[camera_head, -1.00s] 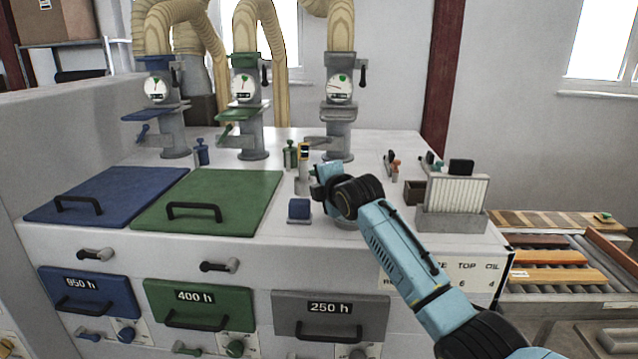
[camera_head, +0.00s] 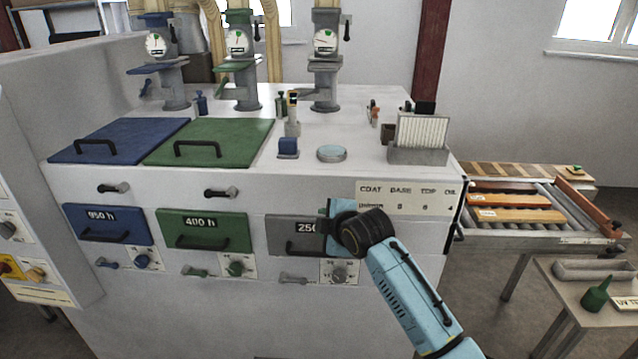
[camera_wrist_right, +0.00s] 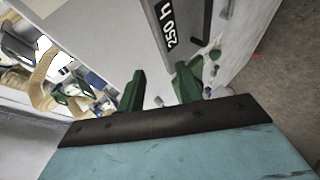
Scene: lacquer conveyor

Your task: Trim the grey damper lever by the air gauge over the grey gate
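The grey column (camera_head: 325,90) stands at the back of the white bench, with a round white air gauge (camera_head: 325,41) on it. A dark-handled damper lever (camera_head: 346,30) sits at the gauge's right. Below the gauge is a grey gate plate (camera_head: 323,67). A grey panel marked 250 h (camera_head: 285,235) is on the bench front, partly hidden by my right gripper (camera_head: 329,226). That gripper is in front of the panel, well below the gauge and lever. In the wrist view its green fingers (camera_wrist_right: 160,75) are apart with nothing between them. My left gripper is not in view.
Blue (camera_head: 155,45) and green (camera_head: 237,42) gauges stand further left. Blue (camera_head: 120,135) and green (camera_head: 230,130) lids cover the bench's left side. A filter box (camera_head: 418,155) and a light blue disc (camera_head: 331,153) stand on top. A roller conveyor (camera_head: 530,205) is at right.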

